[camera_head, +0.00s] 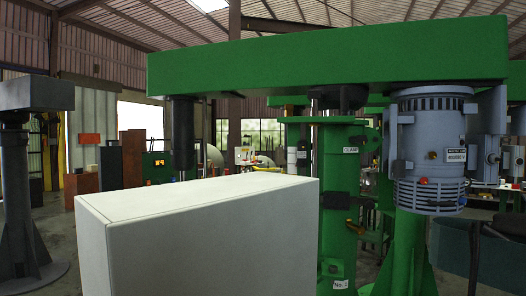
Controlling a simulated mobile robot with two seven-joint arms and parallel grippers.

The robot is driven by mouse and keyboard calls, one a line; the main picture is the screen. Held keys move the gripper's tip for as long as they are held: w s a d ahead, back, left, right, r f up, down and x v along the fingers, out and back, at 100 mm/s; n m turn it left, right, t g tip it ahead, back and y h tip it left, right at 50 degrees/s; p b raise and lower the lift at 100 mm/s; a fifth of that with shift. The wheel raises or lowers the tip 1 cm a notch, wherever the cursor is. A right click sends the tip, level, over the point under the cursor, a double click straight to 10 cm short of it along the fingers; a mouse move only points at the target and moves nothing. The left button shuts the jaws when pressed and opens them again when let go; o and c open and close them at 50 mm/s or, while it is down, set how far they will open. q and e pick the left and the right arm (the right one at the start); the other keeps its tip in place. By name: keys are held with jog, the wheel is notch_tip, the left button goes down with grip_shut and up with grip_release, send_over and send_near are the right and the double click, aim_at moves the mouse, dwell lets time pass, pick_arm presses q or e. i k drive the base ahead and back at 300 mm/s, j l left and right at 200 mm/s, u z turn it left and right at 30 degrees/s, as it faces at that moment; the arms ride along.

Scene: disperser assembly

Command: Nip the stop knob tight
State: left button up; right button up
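A large green disperser (325,62) stands ahead, with a long beam on a green column (339,225). A grey-blue motor (431,135) hangs under the beam's right end. A small red part (423,181) shows low on the motor. A black fitting (337,200) sits on the column, below a label that seems to read "CLAMP" (350,150). I cannot tell which of these small parts, if any, is the stop knob. Neither of my grippers is in view.
A big white box (210,235) fills the near foreground and hides the column's left lower side. A dark shaft (183,138) hangs from the beam's left end. A dark grey machine (22,180) stands at far left. Cluttered benches lie behind.

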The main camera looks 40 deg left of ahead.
aim_at(301, 146)
jog(key=i+u, duration=0.15)
jog(key=u, duration=0.2)
jog(key=i+l+u, duration=0.15)
jog(key=u, duration=0.2)
jog(key=i+l+u, duration=0.15)
jog(key=u, duration=0.2)
jog(key=i+l+u, duration=0.2)
jog(key=u, duration=0.15)
jog(key=i+l+u, duration=0.15)
jog(key=l+u, duration=0.15)
jog(key=i+l+u, duration=0.15)
jog(key=l+u, duration=0.2)
jog(key=i+l+u, duration=0.1)
jog(key=l+u, duration=0.2)
jog(key=l, duration=0.1)
